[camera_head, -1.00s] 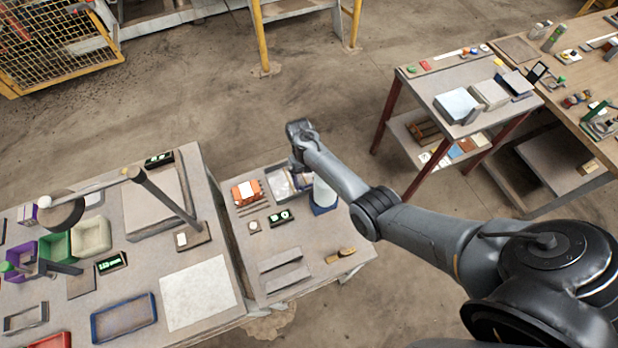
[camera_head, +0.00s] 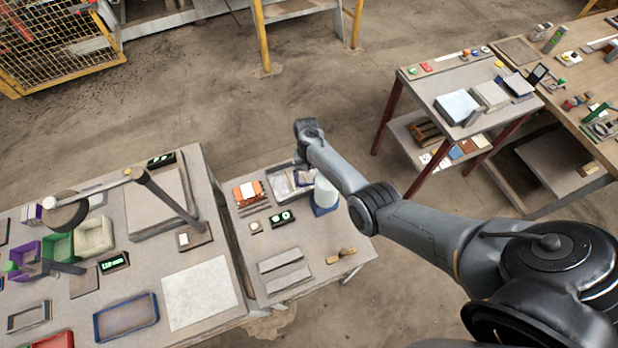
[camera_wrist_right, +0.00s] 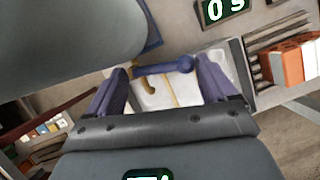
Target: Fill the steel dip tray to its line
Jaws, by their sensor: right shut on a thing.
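The steel dip tray (camera_head: 271,181) lies at the back of the small middle table, with a pale inside. The right wrist view shows its whitish floor (camera_wrist_right: 160,99) and a yellow line across it; I cannot tell the liquid level. A white drum (camera_head: 326,192) stands beside the tray on a blue base (camera_head: 325,210). A brass spout (camera_wrist_right: 149,86) and a blue lever (camera_wrist_right: 172,67) show in the right wrist view over the tray. My right gripper (camera_wrist_right: 165,80) is shut on the blue lever, its purple fingers either side. In the head view my arm partly hides it. My left gripper is out of view.
An orange brick (camera_head: 248,192) and a small display (camera_head: 282,219) sit left of the tray and drum. Two grey strips (camera_head: 284,270) and a wooden-handled brush (camera_head: 341,256) lie nearer the front. A larger bench (camera_head: 200,292) adjoins on the left.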

